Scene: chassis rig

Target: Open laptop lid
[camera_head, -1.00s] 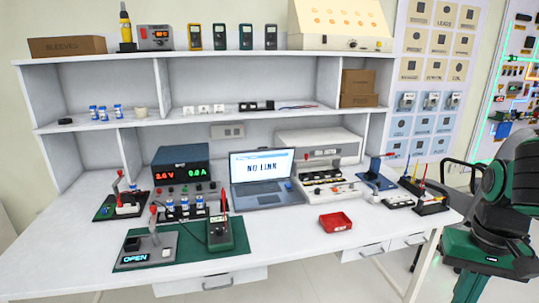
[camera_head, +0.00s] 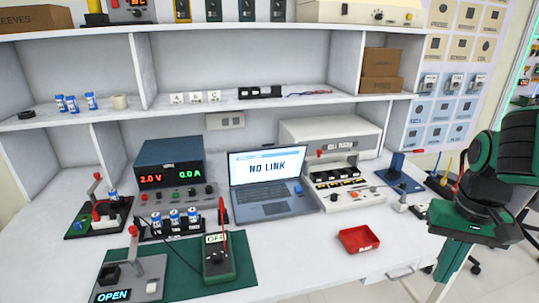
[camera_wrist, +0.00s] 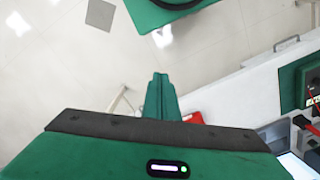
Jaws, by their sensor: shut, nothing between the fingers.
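The laptop (camera_head: 272,190) stands on the white bench with its lid raised and its screen (camera_head: 267,165) lit, reading "NO LINK". Its keyboard faces the front. Part of the laptop shows at the lower right corner of the wrist view (camera_wrist: 284,165). My gripper (camera_wrist: 161,78) is shut and empty in the wrist view, its green fingers pointing over the floor beside the bench, apart from the laptop. In the head view my green and black arm is at the right edge; the fingertips cannot be made out there.
A red tray (camera_head: 359,239) lies at the bench's front right of the laptop. A cell tester box (camera_head: 330,150) stands right of it, a power supply (camera_head: 169,164) left. A green mat (camera_head: 180,258) holds a meter (camera_head: 217,258). Shelves stand behind. Bench in front of the laptop is clear.

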